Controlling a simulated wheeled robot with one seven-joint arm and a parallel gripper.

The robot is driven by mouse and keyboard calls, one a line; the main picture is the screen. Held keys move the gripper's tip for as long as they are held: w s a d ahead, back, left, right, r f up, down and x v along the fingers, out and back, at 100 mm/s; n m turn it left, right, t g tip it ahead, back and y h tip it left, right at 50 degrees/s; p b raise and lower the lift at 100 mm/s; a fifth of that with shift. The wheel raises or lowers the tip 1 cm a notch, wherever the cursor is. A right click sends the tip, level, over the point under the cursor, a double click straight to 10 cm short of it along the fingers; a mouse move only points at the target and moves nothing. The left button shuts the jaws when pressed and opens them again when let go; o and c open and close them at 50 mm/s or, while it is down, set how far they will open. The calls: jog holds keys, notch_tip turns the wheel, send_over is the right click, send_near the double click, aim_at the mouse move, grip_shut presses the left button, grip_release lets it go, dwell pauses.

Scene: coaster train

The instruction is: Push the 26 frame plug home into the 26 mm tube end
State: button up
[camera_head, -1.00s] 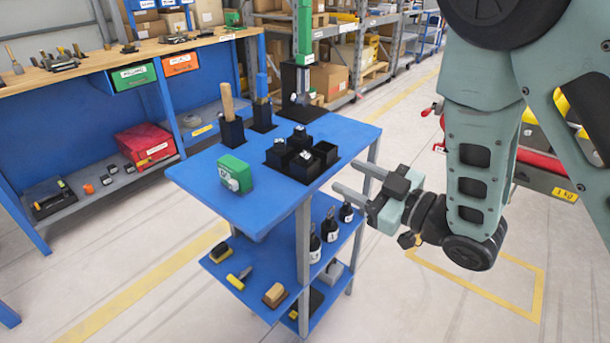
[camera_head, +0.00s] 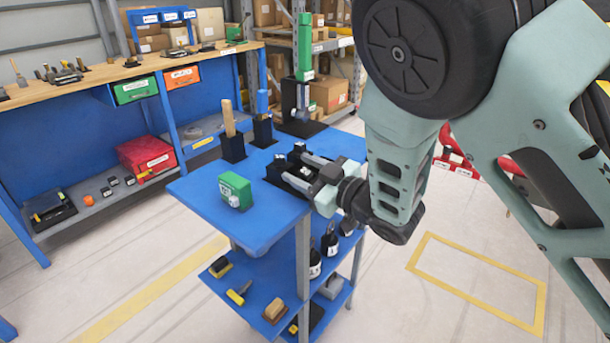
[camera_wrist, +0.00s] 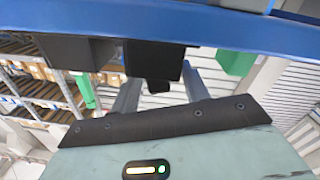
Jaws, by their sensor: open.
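My gripper (camera_head: 296,167) is over the right part of the blue cart top (camera_head: 250,222), its two fingers apart and pointing left. It hovers beside and partly in front of a group of black bins (camera_head: 299,147) with small light parts in them. In the wrist view my gripper (camera_wrist: 158,90) is open, with a dark box (camera_wrist: 153,60) showing between and beyond the fingers. I cannot tell which small part is the 26 frame plug. I cannot make out the 26 mm tube end; a green upright with a dark base (camera_head: 303,95) stands at the cart's back.
A green box (camera_head: 235,191) sits at the cart's front left. Two black holders (camera_head: 233,147) with upright handles stand behind it. Bottles and tools lie on the lower shelf (camera_head: 262,295). A workbench (camera_head: 60,85) is at the left; open floor is at the right.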

aim_at(303, 168)
jog(key=shift+a, duration=0.1)
jog(key=shift+c, duration=0.3)
grip_shut()
jog(key=shift+r, duration=0.1)
notch_tip(303, 168, up, 10)
jog(key=shift+f+p, duration=0.1)
jog(key=shift+p, duration=0.25)
